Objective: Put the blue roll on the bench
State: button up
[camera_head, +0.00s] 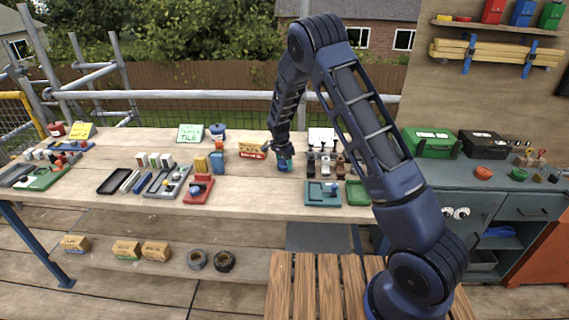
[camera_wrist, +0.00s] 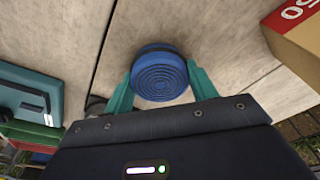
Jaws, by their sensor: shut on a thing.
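A blue roll (camera_wrist: 160,74) with ringed coils on its end face sits between the two teal fingers of my gripper (camera_wrist: 160,88) in the wrist view. The fingers touch it on both sides. In the head view my gripper (camera_head: 284,160) points down at the middle of the wooden bench (camera_head: 240,190), and the blue roll (camera_head: 284,167) shows small between its fingertips. The roll is at or just above the bench top; I cannot tell whether it touches.
A yellow and red box (camera_head: 252,150) stands left of my gripper. A red tray (camera_head: 199,190) is left. Bare bench lies between the red and teal trays.

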aim_at(282, 163)
jog(key=o, duration=1)
jog(key=shift+f, duration=0.15)
jog(key=r, duration=0.4)
jog(key=s+r, duration=0.1)
jog(key=r, duration=0.3)
jog(key=a+r, duration=0.1)
jog(key=r, duration=0.3)
jog(key=shift+s+r, duration=0.15)
jog(key=shift+r, duration=0.05)
jog(key=s+d+r+n+y, duration=0.1)
jog(key=s+d+r, duration=0.4)
jog(key=d+r, duration=0.25)
jog(key=s+d+r+n+t, duration=0.1)
jog(key=s+d+r+n, duration=0.1)
jog(key=s+d+r, duration=0.4)
jog(key=s+d+r+n+y, duration=0.1)
jog(key=s+d+r, duration=0.2)
jog(key=d+r, duration=0.6)
jog(key=shift+s+d+r+n+t+h, duration=0.15)
jog(key=shift+s+d+r+n+t, duration=0.5)
jog(key=shift+s+d, duration=2.55)
jog(key=shift+s+d+r+n+t+h, duration=0.15)
jog(key=shift+s+d+n, duration=1.05)
jog(key=shift+s, duration=3.85)
jog(key=shift+s+d+r+n+t+h, duration=0.1)
jog(key=shift+s+d+r+n+t, duration=0.4)
jog(key=shift+s+d, duration=2.8)
